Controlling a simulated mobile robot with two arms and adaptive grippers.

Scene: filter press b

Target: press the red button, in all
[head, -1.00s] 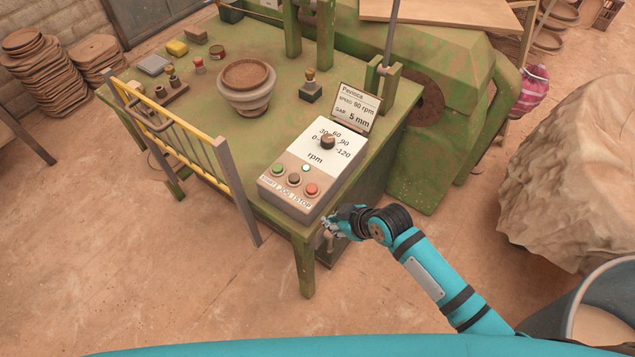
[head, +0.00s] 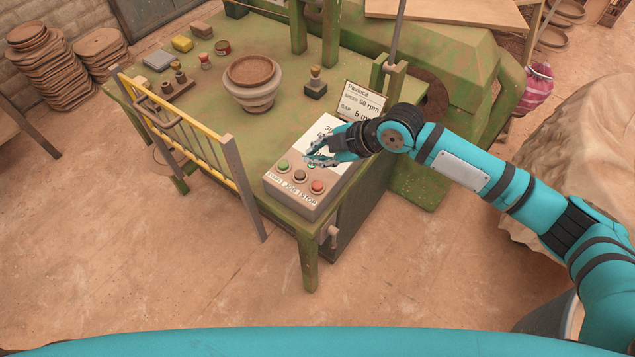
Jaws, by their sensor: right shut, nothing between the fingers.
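The red button (head: 317,187) is the right one of three on the front of the control box (head: 310,201), above the word STOP. A dark button (head: 300,176) is in the middle and a green button (head: 283,165) at the left. My right gripper (head: 308,157) is shut and empty over the box, behind the row of buttons and apart from the red one. It hides the dial and most of the rpm scale. The red button is in plain sight. My left gripper is not in view.
A yellow-topped guard rail (head: 180,125) stands left of the box. A sign card (head: 363,103) stands behind it, close to my right wrist. A bowl mould (head: 252,85) sits on the green table (head: 215,110). Open floor lies in front.

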